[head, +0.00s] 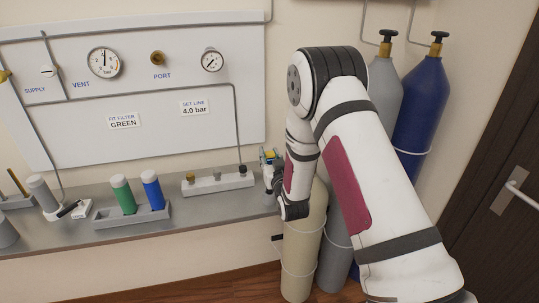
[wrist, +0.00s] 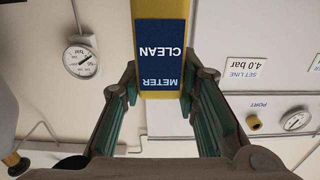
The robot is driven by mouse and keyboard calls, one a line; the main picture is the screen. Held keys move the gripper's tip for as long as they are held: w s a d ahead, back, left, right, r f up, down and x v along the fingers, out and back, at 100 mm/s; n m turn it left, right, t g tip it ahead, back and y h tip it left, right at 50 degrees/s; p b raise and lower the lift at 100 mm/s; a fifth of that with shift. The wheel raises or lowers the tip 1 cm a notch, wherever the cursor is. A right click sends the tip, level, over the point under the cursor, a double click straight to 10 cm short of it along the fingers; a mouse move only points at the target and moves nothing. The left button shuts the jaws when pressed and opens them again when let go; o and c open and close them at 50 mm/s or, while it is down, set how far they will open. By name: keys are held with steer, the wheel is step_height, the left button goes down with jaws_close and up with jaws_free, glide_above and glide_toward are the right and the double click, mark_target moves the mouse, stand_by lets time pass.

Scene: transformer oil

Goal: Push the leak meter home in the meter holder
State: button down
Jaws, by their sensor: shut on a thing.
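The leak meter (wrist: 161,50) fills the upper middle of the wrist view. It has a yellow body and a dark blue label reading METER CLEAN, upside down in the picture. My gripper (wrist: 161,88) has its two green-padded fingers on either side of the meter's near end and is shut on it. I cannot make out the meter holder in either view; my arm hides part of that area.
The grey bench (head: 150,228) carries a rack (head: 130,214) with green and blue filters and a white block (head: 218,184) with small fittings. A gauge panel (head: 150,110) is on the wall behind. Gas cylinders (head: 420,100) stand at the right, close to my arm.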

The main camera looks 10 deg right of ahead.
steer(key=shift+f+b, duration=0.3)
steer(key=shift+f, duration=1.55)
steer(key=c, duration=1.2)
jaws_free()
steer(key=shift+o, duration=0.2)
steer(key=shift+s, duration=0.15)
steer(key=s, duration=1.1)
steer(key=shift+s, duration=0.4)
steer(key=shift+w, duration=0.1)
